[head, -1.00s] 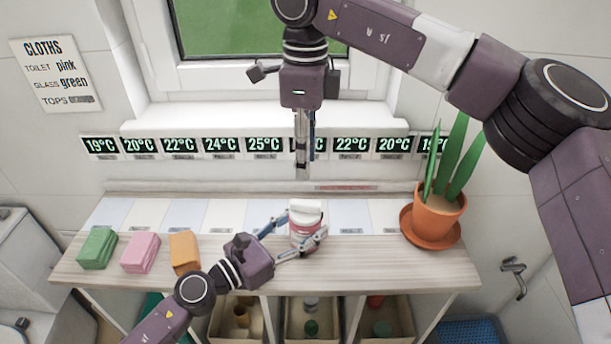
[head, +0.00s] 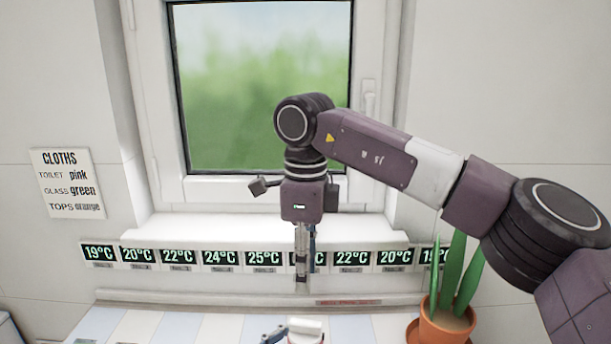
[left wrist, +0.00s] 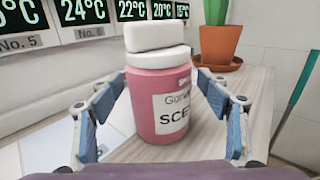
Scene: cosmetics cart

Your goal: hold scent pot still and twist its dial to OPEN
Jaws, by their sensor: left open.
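The scent pot is a pink jar with a white lid and a white bar-shaped dial on top; it stands upright on the shelf in the left wrist view (left wrist: 165,105). In the head view only its white top (head: 305,330) shows at the bottom edge. My left gripper (left wrist: 158,92) is open, with one blue-padded finger on each side of the pot. I see a gap on the left; contact on the right is hard to tell. My right gripper (head: 302,280) points straight down above the pot, its fingers seen edge-on. Any OPEN mark on the dial is not visible.
A potted plant (head: 446,325) stands at the right of the shelf. Behind the pot runs a row of temperature displays (head: 180,257) under the window sill. A cloths sign (head: 67,183) hangs on the left wall. Most of the shelf is out of the head view.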

